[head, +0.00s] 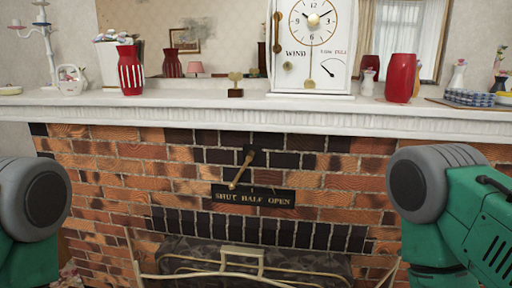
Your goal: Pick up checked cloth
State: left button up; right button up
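A small blue-and-white checked cloth (469,97) lies on the white mantelpiece (240,103) at the far right. It appears folded or bunched, and it rests on or beside a thin brown board (452,104). My green and grey arm links show at the left and right edges, below the mantel. Neither gripper is in view, and nothing of mine touches the cloth.
A white clock (312,48) is at the centre. A striped red vase (130,70) is at left. A brass lever (241,170) sticks out from the bricks.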

aim_at(471, 98)
jog(key=z, duration=1.4)
